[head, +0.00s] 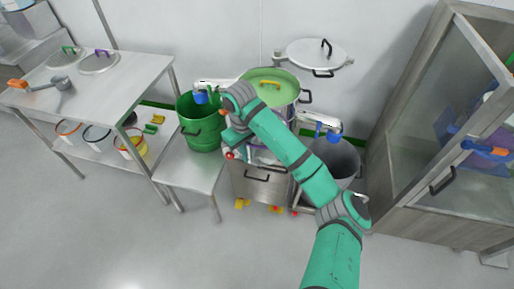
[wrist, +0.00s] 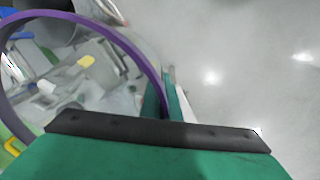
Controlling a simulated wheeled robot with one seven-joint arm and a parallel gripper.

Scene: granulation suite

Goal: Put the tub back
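A clear tub with a purple rim (wrist: 95,22) fills the left of the wrist view, and I see through its wall. My gripper (wrist: 167,95) has its two green fingers close together on either side of the purple rim, so it is shut on the tub's rim. In the head view a small part of the purple tub (head: 264,157) shows behind my arm, in front of the steel machine. My arm hides most of the tub and the fingers there. I cannot tell what is inside the tub.
A purple-handled lid (head: 99,62) lies on top. A green bucket (head: 203,138), steel machine (head: 262,190), grey bin (head: 342,160) and glass-fronted cabinet (head: 400,195) stand nearby. Front floor is clear.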

